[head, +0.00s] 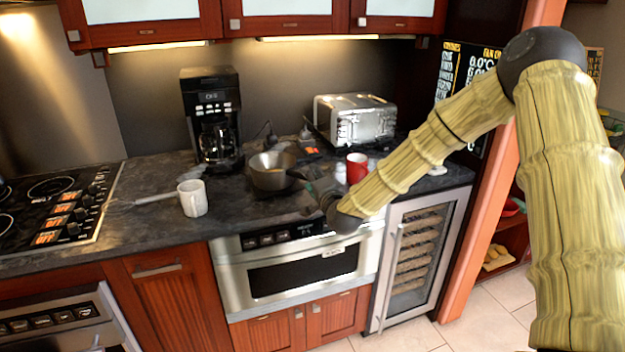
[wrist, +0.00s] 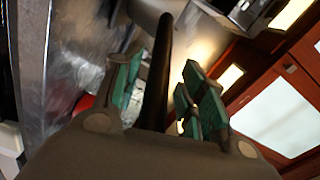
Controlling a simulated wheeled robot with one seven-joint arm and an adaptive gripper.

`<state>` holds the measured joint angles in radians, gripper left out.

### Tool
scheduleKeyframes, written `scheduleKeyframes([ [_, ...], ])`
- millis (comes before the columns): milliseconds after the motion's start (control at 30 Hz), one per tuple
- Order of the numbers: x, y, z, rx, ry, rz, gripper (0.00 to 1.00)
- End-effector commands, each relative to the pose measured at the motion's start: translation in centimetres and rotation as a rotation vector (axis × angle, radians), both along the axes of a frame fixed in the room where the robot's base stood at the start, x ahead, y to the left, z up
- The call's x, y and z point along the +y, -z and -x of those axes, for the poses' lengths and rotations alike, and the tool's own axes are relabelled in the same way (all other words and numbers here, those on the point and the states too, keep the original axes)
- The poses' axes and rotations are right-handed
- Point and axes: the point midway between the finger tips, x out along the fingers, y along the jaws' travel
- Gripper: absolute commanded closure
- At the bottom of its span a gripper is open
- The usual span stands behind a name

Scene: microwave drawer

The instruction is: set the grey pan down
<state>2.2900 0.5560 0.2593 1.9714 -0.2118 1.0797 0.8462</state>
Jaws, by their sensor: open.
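The grey pan (head: 268,178) is upright over the dark counter, between the coffee maker and the red mug. It looks to be at counter level, but I cannot tell for sure that its base touches. My gripper (head: 311,188) is just right of the pan, low over the counter's front part. In the wrist view my gripper (wrist: 162,85) is open, with green-padded fingers apart. The pan's dark handle (wrist: 159,70) runs lengthwise between them. Part of the pan's body (wrist: 148,8) shows at the top edge there.
A white mug (head: 194,200) stands left of the pan, with a grey utensil beside it. A red mug (head: 356,168) stands to the right. A coffee maker (head: 212,115) and a toaster (head: 357,117) stand behind. The stove (head: 62,208) is at far left.

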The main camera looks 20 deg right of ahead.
Motion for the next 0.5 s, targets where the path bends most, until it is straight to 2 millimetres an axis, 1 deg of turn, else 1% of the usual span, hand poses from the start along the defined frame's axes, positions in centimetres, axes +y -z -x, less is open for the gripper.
scheduleKeyframes([
  [167, 0.0, 0.1, 2.7, 0.001, -0.001, -0.003, 0.58],
  [300, 0.0, 0.0, 5.4, 0.001, -0.001, -0.002, 0.58],
  [500, 0.0, -0.3, 8.8, 0.001, -0.001, -0.002, 0.58],
])
